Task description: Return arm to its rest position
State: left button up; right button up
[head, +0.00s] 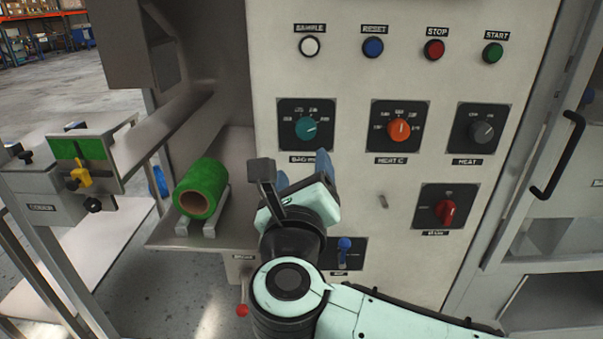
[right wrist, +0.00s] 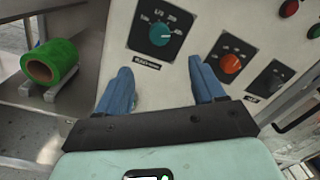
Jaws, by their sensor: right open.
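My right gripper (head: 297,174) is raised in front of the control panel (head: 352,190), just below the teal knob (head: 307,128). In the right wrist view its two blue fingers (right wrist: 161,90) are spread apart with nothing between them. The teal knob also shows in the right wrist view (right wrist: 161,33), beyond the fingers and apart from them. My right arm comes in from the bottom right of the head view and covers part of the lower panel. My left gripper is not in view.
An orange knob (head: 400,130), a grey knob (head: 482,132) and a red switch (head: 446,209) sit on the panel. A green roll (head: 201,187) rests on a cradle at left. A door handle (head: 558,156) stands out at right. A red-tipped lever (head: 242,309) hangs below.

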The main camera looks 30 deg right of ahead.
jog(key=shift+f, duration=0.1)
dwell(0.4)
